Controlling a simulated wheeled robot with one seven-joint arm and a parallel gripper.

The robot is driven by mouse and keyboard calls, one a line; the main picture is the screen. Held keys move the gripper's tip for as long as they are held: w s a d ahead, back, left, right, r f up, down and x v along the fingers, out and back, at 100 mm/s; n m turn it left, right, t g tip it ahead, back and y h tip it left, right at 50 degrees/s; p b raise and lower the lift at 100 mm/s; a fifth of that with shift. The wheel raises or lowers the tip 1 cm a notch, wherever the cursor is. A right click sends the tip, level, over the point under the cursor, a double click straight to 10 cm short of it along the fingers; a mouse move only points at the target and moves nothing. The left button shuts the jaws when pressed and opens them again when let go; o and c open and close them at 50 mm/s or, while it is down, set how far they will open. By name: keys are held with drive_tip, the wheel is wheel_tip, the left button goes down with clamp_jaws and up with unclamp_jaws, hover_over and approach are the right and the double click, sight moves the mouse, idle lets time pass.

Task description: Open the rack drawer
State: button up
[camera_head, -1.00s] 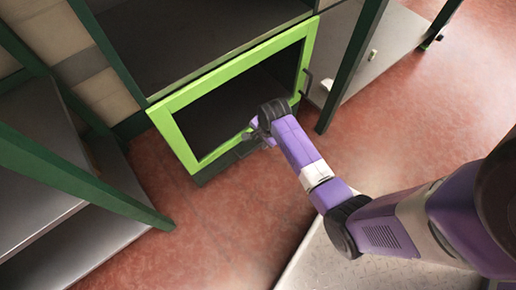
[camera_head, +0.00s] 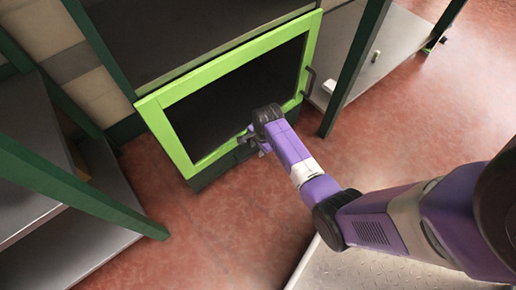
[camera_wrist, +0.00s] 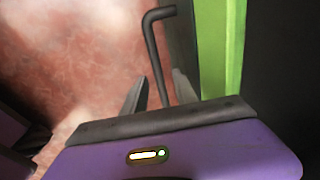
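The rack drawer has a bright green front frame (camera_head: 220,78) around a dark panel or opening; I cannot tell which. It also shows as a green strip in the wrist view (camera_wrist: 221,50). A thin dark handle (camera_head: 309,82) is on its right side. In the wrist view a dark bent bar, seemingly this handle (camera_wrist: 154,52), stands ahead of my gripper. My gripper (camera_head: 254,142) is in front of the frame's lower edge, left of and below the handle in the head view. Its fingers look apart and hold nothing visible. The wrist housing hides the bar's lower end.
Dark green rack posts (camera_head: 356,62) stand right of the drawer, beside a grey shelf (camera_head: 392,50). Another grey shelf (camera_head: 75,235) with green bars is at left. The reddish floor (camera_head: 225,230) in front is clear.

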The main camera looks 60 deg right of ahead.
clamp_jaws()
idle(1.4)
